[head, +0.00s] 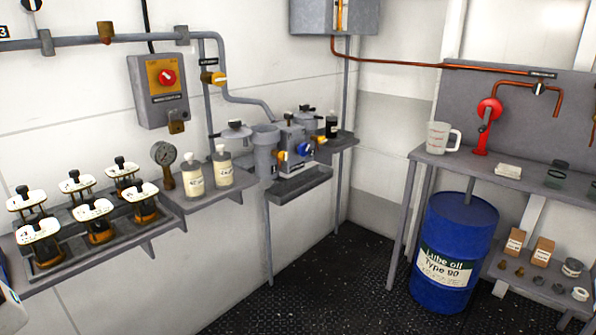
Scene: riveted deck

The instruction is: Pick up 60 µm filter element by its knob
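Several filter elements stand in two rows in a grey rack (108,243) on the left wall shelf. Each has a white top plate, a black knob and a dark body with an amber base. The front row holds a left element (38,231), a middle one (93,210) and a right one (142,190). Behind them stand a left (26,200), a middle (76,183) and a right one (122,170). The plate markings are too small to read, so I cannot tell which is the 60 µm filter element. My gripper is not in view.
Right of the rack are a gauge (163,155), two bottles (195,177) and a grey filter housing unit (292,145). A switch box (160,88) and pipe (120,38) are above. A blue drum (455,225) stands under the right bench (425,158). The dark floor (330,270) between is clear.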

